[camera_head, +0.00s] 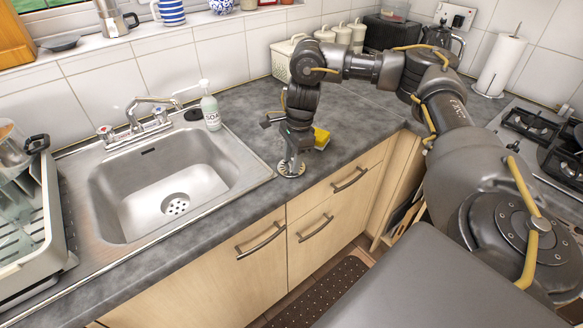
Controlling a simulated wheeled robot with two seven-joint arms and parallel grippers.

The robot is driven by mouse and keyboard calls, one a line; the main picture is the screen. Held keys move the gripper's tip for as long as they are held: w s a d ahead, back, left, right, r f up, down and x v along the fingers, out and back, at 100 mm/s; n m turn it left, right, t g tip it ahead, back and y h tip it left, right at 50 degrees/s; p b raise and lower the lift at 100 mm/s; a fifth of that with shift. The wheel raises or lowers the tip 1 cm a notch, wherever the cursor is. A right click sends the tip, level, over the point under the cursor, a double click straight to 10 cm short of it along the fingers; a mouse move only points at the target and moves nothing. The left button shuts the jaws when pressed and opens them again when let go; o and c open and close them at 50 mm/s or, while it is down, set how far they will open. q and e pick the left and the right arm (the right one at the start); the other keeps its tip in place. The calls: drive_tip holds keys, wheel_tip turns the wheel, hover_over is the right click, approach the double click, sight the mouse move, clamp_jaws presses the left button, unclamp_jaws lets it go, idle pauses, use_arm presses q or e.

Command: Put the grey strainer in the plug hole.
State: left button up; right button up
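The grey strainer (291,173) is a small round disc lying on the dark worktop just right of the sink, near its front edge. My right gripper (292,163) points straight down at it, with the fingertips at the strainer's middle and covering part of it. The fingers look close together, but I cannot tell whether they are shut on the strainer. The plug hole (176,204) is a round metal drain with dark holes in the bottom of the empty sink basin (128,192). My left gripper is not in view.
A yellow sponge (321,138) lies right behind my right gripper. A soap bottle (210,110) and the tap (142,118) stand behind the basin. A dish rack (45,220) stands left of it. The worktop between gripper and sink rim is clear.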

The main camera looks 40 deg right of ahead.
drive_tip(key=shift+c, duration=0.4)
clamp_jaws()
drive_tip(key=shift+r, duration=0.2)
